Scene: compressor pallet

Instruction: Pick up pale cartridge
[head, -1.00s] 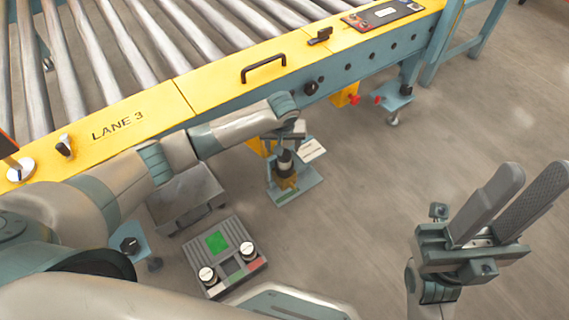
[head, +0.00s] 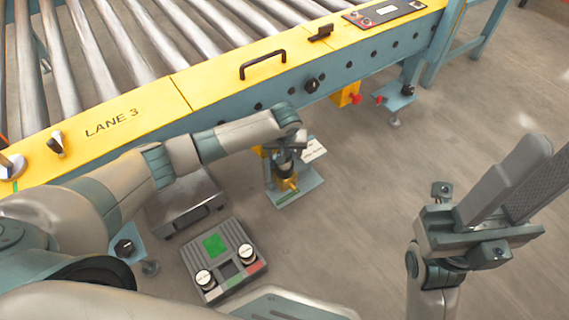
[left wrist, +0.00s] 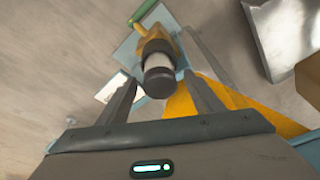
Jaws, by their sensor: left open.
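The pale cartridge (left wrist: 157,63) is a short cylinder with a pale band and a dark round end. It stands in a yellow holder (left wrist: 154,44) on a blue-grey plate (left wrist: 128,50) with a green edge. In the head view the cartridge is mostly hidden by my wrist, and the holder (head: 287,184) shows below it. My left gripper (left wrist: 158,78) is open, with one finger on each side of the cartridge's dark end and a visible gap on both sides. It also shows in the head view (head: 291,142). My right gripper (head: 540,160) is open and empty at the far right.
A yellow and blue roller conveyor (head: 120,122) marked LANE 3 runs behind my left arm. A grey box (head: 224,262) with a green panel and two white-topped knobs sits on the floor. A metal tray (head: 185,205) lies beside it.

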